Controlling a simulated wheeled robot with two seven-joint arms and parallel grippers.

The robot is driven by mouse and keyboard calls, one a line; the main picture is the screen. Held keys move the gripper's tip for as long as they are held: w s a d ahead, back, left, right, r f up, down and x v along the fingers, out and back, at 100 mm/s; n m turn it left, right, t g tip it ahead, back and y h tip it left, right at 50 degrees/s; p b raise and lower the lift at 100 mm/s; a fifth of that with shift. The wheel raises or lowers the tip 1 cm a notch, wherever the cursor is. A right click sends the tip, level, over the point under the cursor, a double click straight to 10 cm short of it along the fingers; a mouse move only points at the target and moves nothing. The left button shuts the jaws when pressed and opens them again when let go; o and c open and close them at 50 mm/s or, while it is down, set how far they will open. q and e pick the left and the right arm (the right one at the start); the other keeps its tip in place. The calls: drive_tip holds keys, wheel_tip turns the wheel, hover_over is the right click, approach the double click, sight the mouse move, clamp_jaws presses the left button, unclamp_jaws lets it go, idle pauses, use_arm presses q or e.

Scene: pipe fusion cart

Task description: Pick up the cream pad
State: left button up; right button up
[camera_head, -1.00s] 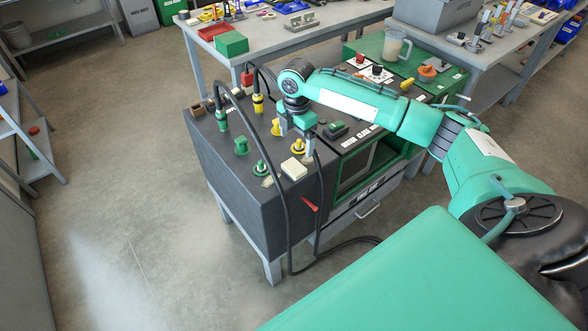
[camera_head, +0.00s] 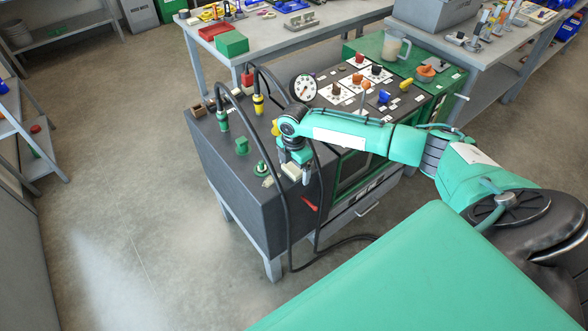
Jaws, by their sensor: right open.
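The cream pad (camera_head: 290,169) lies on the dark top of the cart, near its front edge, beside the green ring fitting. It is partly hidden by my right gripper (camera_head: 294,166). The gripper points down over the pad, with its fingers apart and one to either side of the pad in the picture. I cannot tell whether the fingers touch the pad or how far above the cart top they are. My left gripper is not in view.
Black cables loop up from the green connector (camera_head: 222,121) and yellow connector (camera_head: 258,103) close by. A green ring fitting (camera_head: 261,169) and a green block (camera_head: 242,146) stand left of the pad. A gauge (camera_head: 304,87) and control panel lie behind my arm.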

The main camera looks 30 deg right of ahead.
sight(294, 166)
drive_tip(key=c, duration=1.1)
drive_tip(key=shift+o, duration=0.2)
drive_tip(key=shift+r, duration=0.15)
wheel_tip(294, 166, up, 20)
drive_tip(key=b, duration=0.2)
